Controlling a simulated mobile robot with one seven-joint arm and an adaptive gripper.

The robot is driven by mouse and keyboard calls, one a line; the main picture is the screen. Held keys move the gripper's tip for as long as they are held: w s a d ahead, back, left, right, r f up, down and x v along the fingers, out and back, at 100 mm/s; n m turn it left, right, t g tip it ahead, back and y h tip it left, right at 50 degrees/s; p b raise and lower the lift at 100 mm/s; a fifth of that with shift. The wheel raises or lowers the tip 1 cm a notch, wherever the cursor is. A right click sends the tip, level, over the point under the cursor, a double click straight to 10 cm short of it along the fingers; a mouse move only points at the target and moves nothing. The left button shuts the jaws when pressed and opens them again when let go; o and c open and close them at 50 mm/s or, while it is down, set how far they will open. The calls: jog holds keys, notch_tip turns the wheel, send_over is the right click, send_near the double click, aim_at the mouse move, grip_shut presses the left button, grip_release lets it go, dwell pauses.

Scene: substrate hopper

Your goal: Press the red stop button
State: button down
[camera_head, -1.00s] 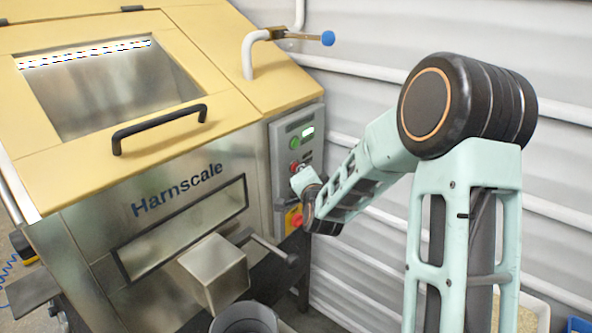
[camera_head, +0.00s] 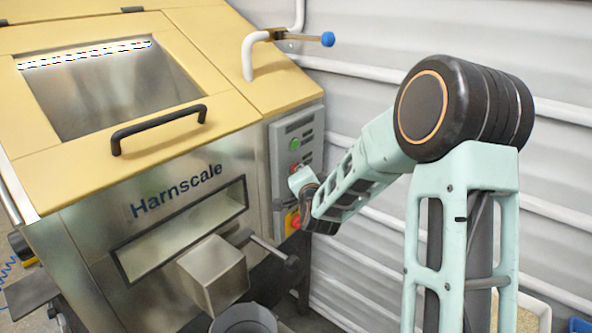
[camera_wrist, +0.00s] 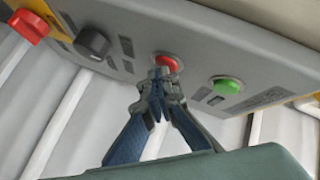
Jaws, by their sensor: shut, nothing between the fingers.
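The red stop button (camera_wrist: 167,63) is a round red cap on the grey control panel (camera_wrist: 190,40) in the wrist view. My gripper (camera_wrist: 161,73) is shut and empty, its fingertips at the button's lower edge and overlapping it in the picture. I cannot tell whether they touch or push it. In the head view the red button (camera_head: 293,168) shows small on the panel (camera_head: 278,140), just above my wrist. My fingers are hidden there.
A green button (camera_wrist: 227,86) and a black knob (camera_wrist: 92,42) flank the red button. A larger red switch (camera_wrist: 28,26) sits on yellow at the panel's end. The steel hopper (camera_head: 75,240) with its black handle (camera_head: 160,126) stands left of the panel.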

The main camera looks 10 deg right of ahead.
dwell(0.5)
jog(key=shift+s+d+b, duration=0.4)
jog(key=shift+s+d, duration=0.05)
jog(key=shift+s, duration=0.05)
jog(key=shift+d, duration=0.1)
jog(key=shift+s+d+b, duration=0.5)
jog(key=shift+s+d, duration=1.2)
jog(key=shift+s, duration=0.1)
